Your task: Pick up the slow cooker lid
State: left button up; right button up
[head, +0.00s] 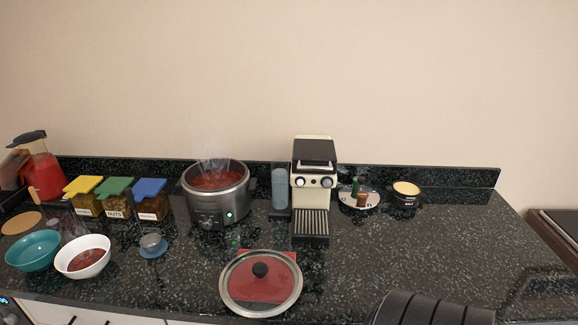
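The slow cooker lid (261,287) is round clear glass with a metal rim and a black knob. It lies knob up near the front edge of the counter. A red square mat shows behind its rim and through the glass. The slow cooker (208,214) stands uncovered behind and left of the lid, with steaming red food inside. Neither gripper shows in the head view. A dark ribbed shape at the bottom right may be part of my arm, but I cannot tell for sure.
A coffee machine (314,165) stands behind the lid. A plate (347,200) and a small pot (405,195) stand back right. The counter (420,250) right of the lid is clear.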

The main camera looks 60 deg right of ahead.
aim_at(258, 284)
jog(key=z, duration=1.45)
